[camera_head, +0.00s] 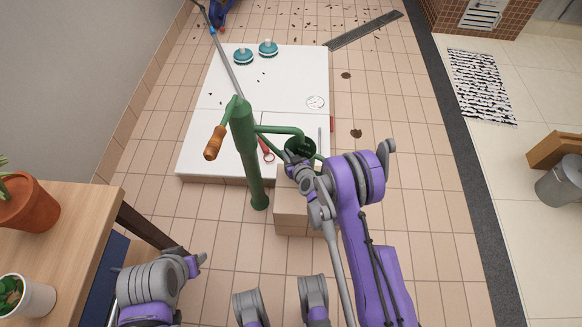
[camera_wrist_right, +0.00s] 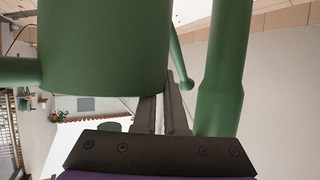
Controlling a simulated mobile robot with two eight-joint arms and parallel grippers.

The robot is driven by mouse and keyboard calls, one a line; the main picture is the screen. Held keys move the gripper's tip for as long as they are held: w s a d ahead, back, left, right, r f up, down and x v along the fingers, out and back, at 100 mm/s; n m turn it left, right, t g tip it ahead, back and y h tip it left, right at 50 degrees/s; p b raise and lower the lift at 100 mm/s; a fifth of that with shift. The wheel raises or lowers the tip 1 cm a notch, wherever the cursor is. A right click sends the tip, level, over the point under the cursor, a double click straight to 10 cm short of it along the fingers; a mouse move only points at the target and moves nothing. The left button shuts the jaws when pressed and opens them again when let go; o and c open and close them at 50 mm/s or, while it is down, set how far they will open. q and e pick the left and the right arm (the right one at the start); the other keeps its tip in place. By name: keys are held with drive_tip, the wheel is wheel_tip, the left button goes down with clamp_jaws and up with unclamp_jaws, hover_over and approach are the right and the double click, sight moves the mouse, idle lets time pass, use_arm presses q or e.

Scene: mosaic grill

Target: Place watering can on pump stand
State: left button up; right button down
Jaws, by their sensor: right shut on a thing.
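The green watering can (camera_head: 301,147) is partly hidden by my right arm, and only its dark opening and rim show clearly. My right gripper (camera_head: 293,163) is at its near left side, shut on it. In the right wrist view the can's body (camera_wrist_right: 105,45) fills the upper left, close beyond my finger pads. The green pump (camera_head: 249,150) stands upright to the left, with its spout reaching toward the can. The block-like pump stand (camera_head: 291,222) is below the can; I cannot tell whether they touch.
A white platform (camera_head: 205,140) lies behind the pump, with teal round brushes (camera_head: 268,48) on it. The pump's wooden-gripped handle (camera_head: 214,142) sticks out left. A wooden table (camera_head: 50,270) with potted plants is at lower left. Tiled floor is open at right.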

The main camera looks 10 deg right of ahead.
wheel_tip(320, 180, down, 6)
drive_tip(key=shift+f+b, duration=0.1)
drive_tip(key=shift+b, duration=0.45)
drive_tip(key=c, duration=0.9)
unclamp_jaws()
